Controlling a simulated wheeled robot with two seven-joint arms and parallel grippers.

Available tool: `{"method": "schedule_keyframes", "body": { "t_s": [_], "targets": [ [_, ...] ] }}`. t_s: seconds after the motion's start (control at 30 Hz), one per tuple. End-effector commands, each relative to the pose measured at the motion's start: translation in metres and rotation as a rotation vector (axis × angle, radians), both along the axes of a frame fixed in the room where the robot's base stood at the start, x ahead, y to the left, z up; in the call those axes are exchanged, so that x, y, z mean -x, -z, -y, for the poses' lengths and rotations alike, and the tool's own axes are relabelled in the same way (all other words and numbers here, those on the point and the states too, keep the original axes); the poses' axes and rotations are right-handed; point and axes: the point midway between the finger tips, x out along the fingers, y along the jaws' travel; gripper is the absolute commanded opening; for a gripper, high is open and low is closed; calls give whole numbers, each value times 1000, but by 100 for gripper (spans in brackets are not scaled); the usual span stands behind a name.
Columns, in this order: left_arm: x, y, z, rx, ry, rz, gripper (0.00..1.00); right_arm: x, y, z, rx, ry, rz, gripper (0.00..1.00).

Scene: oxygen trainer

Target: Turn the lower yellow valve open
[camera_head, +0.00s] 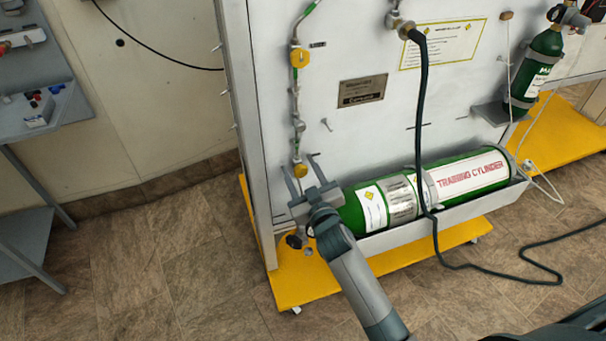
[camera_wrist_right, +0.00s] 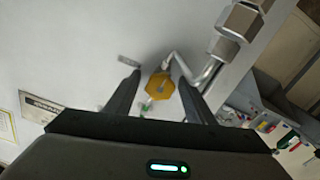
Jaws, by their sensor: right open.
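The lower yellow valve (camera_head: 300,171) sits on a thin metal pipe at the left of the white panel. My right gripper (camera_head: 299,163) is open in front of it, its two fingers pointing up on either side of the valve. In the right wrist view the yellow valve (camera_wrist_right: 160,86) shows between the fingertips of the right gripper (camera_wrist_right: 158,79), with a visible gap on each side. Whether the fingers reach far enough to be around it, I cannot tell. The upper yellow valve (camera_head: 300,57) is on the same pipe, higher up. My left gripper is not in view.
A green training cylinder (camera_head: 470,176) lies in a tray right of my right gripper. A dark hose (camera_head: 423,120) hangs in front of it to the floor. A yellow base (camera_head: 300,284) stands below. A grey shelf (camera_head: 40,118) is at far left; the floor between is clear.

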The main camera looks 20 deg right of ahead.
Motion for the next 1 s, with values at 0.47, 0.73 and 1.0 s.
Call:
{"method": "schedule_keyframes", "body": {
  "t_s": [0.47,0.73,1.0],
  "targets": [
    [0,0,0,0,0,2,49,42,2,1,-1,0,-3,49],
    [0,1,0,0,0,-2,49,93,1,3,-1,0,-2,49],
    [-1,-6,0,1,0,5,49,141,1,5,-1,0,-1,49]
  ]
}}
